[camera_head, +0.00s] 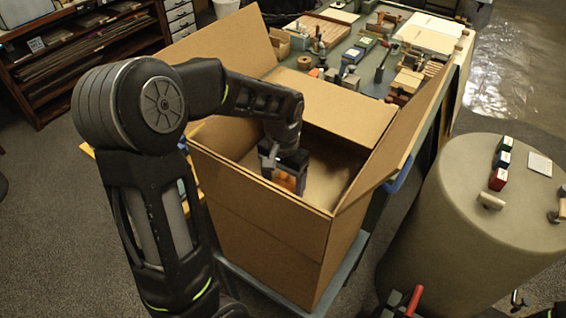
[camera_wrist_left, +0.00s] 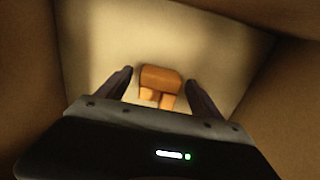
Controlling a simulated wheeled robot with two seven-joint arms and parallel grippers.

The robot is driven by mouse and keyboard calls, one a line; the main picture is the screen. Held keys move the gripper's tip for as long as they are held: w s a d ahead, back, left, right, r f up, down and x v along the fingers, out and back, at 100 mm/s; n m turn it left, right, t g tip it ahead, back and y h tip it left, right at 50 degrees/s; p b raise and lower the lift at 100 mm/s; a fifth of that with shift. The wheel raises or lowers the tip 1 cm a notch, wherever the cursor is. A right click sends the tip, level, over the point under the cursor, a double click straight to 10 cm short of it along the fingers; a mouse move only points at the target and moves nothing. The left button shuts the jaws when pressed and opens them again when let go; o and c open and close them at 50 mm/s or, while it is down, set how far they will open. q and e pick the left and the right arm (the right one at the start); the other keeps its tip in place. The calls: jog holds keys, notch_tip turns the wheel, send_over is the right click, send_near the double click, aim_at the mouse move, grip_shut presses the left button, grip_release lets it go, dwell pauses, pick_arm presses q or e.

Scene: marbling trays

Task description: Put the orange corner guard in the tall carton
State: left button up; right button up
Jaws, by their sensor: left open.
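The tall carton (camera_head: 262,232) stands open in the middle of the head view with its flaps raised. My left gripper (camera_head: 284,178) reaches down inside it, below the rim. In the left wrist view the gripper (camera_wrist_left: 160,80) is open, one finger on each side of the orange corner guard (camera_wrist_left: 161,77). Gaps show between the guard and both fingers. The guard also shows in the head view (camera_head: 286,181), partly hidden by the gripper. It is inside the carton walls; I cannot tell whether it touches the carton floor (camera_wrist_left: 110,45).
The carton rests on a grey-blue platform (camera_head: 352,262). Behind it is a green workbench (camera_head: 375,75) crowded with tools and blocks. A round beige drum (camera_head: 450,235) with small items on top stands at the right. A dark shelf rack (camera_head: 85,55) is at the far left.

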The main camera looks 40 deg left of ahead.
aim_at(283, 185)
pick_arm(q)
notch_tip(283, 185, up, 11)
jog(key=shift+f+b, duration=0.15)
jog(key=shift+b, duration=0.25)
dwell(0.6)
